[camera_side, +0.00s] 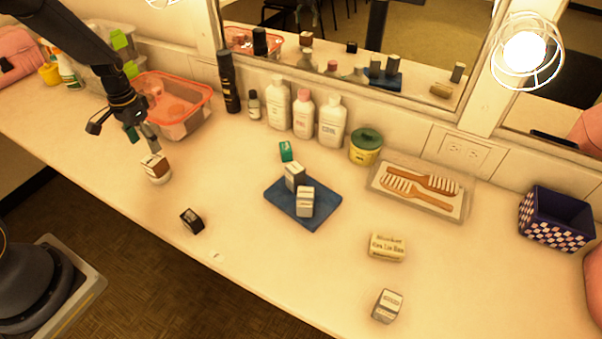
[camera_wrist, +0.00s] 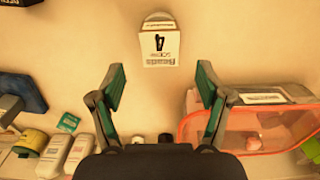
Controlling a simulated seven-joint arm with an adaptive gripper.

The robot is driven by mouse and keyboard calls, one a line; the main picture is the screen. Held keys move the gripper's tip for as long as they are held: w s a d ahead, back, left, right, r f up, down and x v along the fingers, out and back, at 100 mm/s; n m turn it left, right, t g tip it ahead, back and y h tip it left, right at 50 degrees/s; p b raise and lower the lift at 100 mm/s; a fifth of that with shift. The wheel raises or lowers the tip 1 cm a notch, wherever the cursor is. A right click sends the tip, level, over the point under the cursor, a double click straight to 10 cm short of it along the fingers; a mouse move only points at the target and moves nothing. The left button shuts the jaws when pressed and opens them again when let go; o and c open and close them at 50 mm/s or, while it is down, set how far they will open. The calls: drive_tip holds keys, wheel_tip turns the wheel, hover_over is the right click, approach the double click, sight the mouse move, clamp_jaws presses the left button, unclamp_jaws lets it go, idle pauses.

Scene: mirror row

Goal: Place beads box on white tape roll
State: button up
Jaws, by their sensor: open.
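The beads box (camera_side: 154,165), brown and white, sits on top of the white tape roll (camera_side: 159,180) at the left of the counter. In the wrist view the box's labelled white face (camera_wrist: 161,48) shows at the top centre, with the rim of the tape roll (camera_wrist: 158,16) behind it. The box looks slightly turned. My gripper (camera_side: 126,134) is open and empty, up and to the left of the box in the side view. In the wrist view the box lies beyond the spread fingertips (camera_wrist: 160,82), apart from both.
An orange-rimmed clear bin (camera_side: 173,105) stands behind my gripper, with a dark bottle (camera_side: 229,82) beside it. A small black box (camera_side: 191,220) lies to the front right. A blue mat (camera_side: 278,206) with small boxes lies mid-counter. The mirror runs along the back.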

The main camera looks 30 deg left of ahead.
sight(153, 158)
drive_tip(key=s+d+r+t, duration=0.1)
drive_tip(key=s+d+r, duration=0.2)
drive_tip(key=d+r, duration=0.5)
drive_tip(key=s+d+r+t, duration=0.2)
drive_tip(key=d+r, duration=0.2)
drive_tip(key=r, duration=0.9)
drive_tip(key=s+d+r+t, duration=0.2)
drive_tip(key=s+d+r, duration=0.2)
drive_tip(key=s+d, duration=0.3)
drive_tip(key=s, duration=0.5)
drive_tip(key=shift+d+r+t, duration=0.2)
drive_tip(key=shift+d+t, duration=0.05)
drive_tip(key=shift+t, duration=0.05)
